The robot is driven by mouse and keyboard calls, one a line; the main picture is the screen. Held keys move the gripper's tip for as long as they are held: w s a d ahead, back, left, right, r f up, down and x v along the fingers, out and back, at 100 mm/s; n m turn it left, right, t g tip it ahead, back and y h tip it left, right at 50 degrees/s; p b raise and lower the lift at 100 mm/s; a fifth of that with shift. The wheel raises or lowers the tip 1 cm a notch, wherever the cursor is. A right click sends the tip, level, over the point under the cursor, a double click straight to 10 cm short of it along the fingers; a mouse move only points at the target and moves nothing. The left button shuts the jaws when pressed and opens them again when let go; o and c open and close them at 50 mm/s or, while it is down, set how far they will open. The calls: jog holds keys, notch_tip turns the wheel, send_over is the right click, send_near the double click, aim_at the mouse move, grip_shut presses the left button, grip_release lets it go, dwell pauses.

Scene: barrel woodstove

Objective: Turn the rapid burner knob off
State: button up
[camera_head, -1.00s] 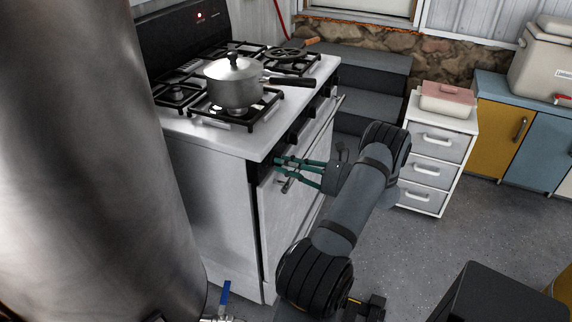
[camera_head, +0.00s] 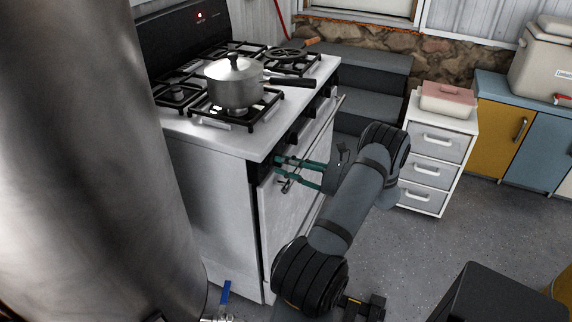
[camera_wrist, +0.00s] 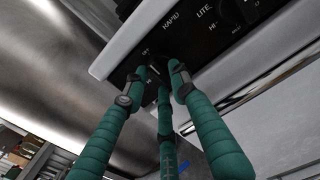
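The white stove (camera_head: 215,200) stands left of my arm, with a row of dark knobs on its front panel. In the wrist view, the black panel (camera_wrist: 240,25) carries the labels RAPID and LITE. The knob under RAPID (camera_wrist: 155,68) is dark and partly hidden by my fingers. My gripper (camera_wrist: 155,82) has three teal fingers, with their tips around this knob, close to the panel. In the head view, my gripper (camera_head: 277,168) reaches the near end of the knob row. I cannot tell whether the fingertips press on the knob, or how it is turned.
A lidded pot (camera_head: 233,85) and a pan (camera_head: 288,54) sit on the stove grates. The oven door handle (camera_head: 318,145) runs just below the knobs. A large metal cylinder (camera_head: 90,170) fills the left side. A white drawer unit (camera_head: 438,150) stands at right.

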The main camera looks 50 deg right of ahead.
jog(key=shift+o, duration=1.3)
jog(key=v, duration=1.2)
jog(key=shift+w, duration=0.1)
jog(key=x, duration=1.1)
jog(key=shift+w+a, duration=0.1)
jog(key=shift+w, duration=0.4)
jog(key=shift+n, duration=0.9)
jog(key=shift+m, duration=0.3)
